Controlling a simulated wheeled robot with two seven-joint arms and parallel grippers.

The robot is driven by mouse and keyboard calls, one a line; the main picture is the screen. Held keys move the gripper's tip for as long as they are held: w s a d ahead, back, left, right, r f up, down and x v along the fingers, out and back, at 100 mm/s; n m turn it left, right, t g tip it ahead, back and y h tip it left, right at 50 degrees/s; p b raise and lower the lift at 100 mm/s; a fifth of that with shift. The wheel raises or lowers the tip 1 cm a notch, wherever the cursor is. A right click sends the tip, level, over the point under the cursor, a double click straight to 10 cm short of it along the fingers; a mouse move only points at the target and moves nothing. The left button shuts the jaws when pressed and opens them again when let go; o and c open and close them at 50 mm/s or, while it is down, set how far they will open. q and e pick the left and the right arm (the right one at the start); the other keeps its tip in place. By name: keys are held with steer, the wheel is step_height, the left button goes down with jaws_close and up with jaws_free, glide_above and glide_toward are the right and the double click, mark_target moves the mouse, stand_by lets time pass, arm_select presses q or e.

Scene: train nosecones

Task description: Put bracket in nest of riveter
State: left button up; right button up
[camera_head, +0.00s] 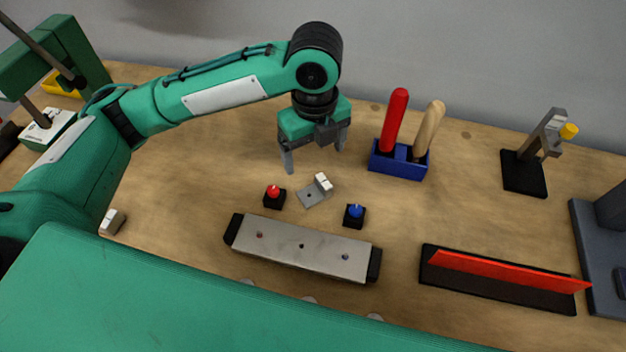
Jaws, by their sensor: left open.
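A small grey L-shaped bracket (312,194) with a pale upright end lies on the wooden table, between a red-topped button block and a blue-topped one. My left gripper (315,160) is open and empty, pointing down above and just behind the bracket. Its two fingers are spread apart and do not touch the bracket. A green press-like machine (62,50), which looks like the riveter, stands at the far left with a pale block (50,130) at its base. I cannot make out its nest clearly. My right gripper is not in view.
The red button (274,196) and blue button (354,215) flank the bracket. A metal plate fixture (300,247) lies in front. A blue tool holder (399,164) stands behind right. A red-bladed fixture (500,275), black stand (525,175) and small grey part (112,222) also show.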

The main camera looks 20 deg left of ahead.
arm_select(q)
glide_above(314, 193)
step_height(314, 193, down, 6)
steer(key=shift+f, duration=0.25)
step_height(314, 193, down, 4)
steer(key=shift+f+p, duration=0.15)
steer(key=shift+p, duration=0.2)
steer(key=shift+f, duration=0.5)
steer(key=c, duration=1.2)
steer(key=shift+o, duration=0.2)
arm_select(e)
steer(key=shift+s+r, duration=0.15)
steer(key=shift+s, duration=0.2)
arm_select(q)
steer(key=shift+r, duration=0.1)
